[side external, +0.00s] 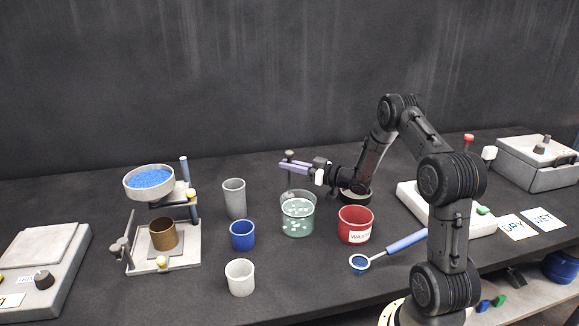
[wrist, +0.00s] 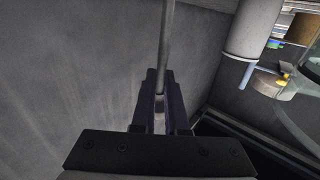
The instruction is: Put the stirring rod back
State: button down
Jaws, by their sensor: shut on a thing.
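The stirring rod (side external: 290,179) is a thin grey rod with a dark knob at its top, and it stands about upright. My gripper (side external: 286,164), with purple fingers, is shut on the rod just below the knob. The glass beaker (side external: 297,222) holds greenish liquid with pale bits and stands directly below. The rod's lower part reaches the beaker's rim; I cannot tell whether its end is inside or behind the glass. In the wrist view, the rod (wrist: 166,45) runs out from between my fingers (wrist: 160,97).
A red WASTE cup (side external: 355,226) stands right of the beaker; a blue cup (side external: 242,236), a grey cylinder (side external: 234,197) and a white cup (side external: 240,279) stand left. The sieve stand (side external: 196,250) is farther left.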

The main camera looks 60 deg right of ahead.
jog(key=shift+f, duration=0.3)
jog(key=c, duration=0.9)
grip_release()
jog(key=shift+c, duration=0.2)
jog(key=s, duration=0.7)
jog(key=shift+s+d+r, duration=0.2)
jog(key=shift+s+d, duration=0.05)
jog(key=shift+d, duration=0.05)
